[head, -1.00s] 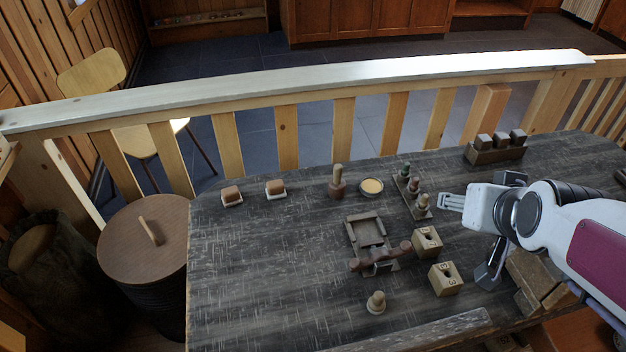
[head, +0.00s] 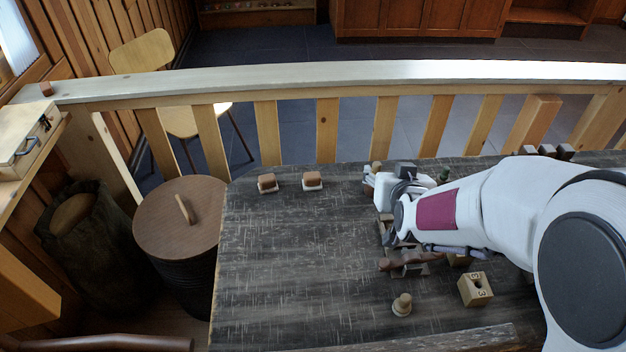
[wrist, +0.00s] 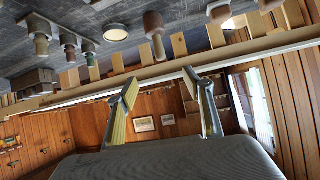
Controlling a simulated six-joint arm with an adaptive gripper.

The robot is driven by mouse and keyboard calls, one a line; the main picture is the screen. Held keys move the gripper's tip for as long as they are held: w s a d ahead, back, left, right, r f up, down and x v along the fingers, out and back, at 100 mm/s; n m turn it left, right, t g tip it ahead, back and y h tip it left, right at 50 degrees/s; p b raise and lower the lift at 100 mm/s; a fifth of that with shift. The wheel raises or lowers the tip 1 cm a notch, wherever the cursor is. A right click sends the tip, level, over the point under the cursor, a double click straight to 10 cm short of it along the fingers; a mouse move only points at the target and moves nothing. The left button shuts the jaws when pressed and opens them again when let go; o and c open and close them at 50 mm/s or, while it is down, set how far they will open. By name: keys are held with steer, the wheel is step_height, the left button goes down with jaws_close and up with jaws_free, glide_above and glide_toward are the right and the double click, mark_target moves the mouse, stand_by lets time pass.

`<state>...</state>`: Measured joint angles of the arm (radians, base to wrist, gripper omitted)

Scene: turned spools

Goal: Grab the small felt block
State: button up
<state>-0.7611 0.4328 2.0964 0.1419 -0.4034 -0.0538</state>
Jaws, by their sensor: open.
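Two small brown-topped blocks on pale bases sit at the table's far left edge: a left one (head: 267,183) and a right one (head: 312,180). I cannot tell which, if either, is the felt block. Both stand upright and apart. One brown block (wrist: 220,11) shows there, beyond the right finger, and the other is cut by the top edge.
A wooden-handled peg (wrist: 154,25) and a round dish (wrist: 116,33) stand near my gripper. A pale turned spool (head: 402,305) and a numbered block (head: 475,289) stand in front. My arm hides much of the table's right side. The left of the table (head: 290,260) is clear.

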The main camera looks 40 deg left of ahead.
steer(key=s+a+f+n+y, duration=0.1)
steer(key=s+a+f+y, duration=0.15)
steer(key=a+f, duration=0.45)
steer(key=n, duration=0.1)
glide_toward(313, 180)
steer(key=shift+x, duration=1.25)
steer(key=shift+f, duration=0.15)
steer(key=shift+x, duration=1.25)
steer(key=shift+x, duration=2.65)
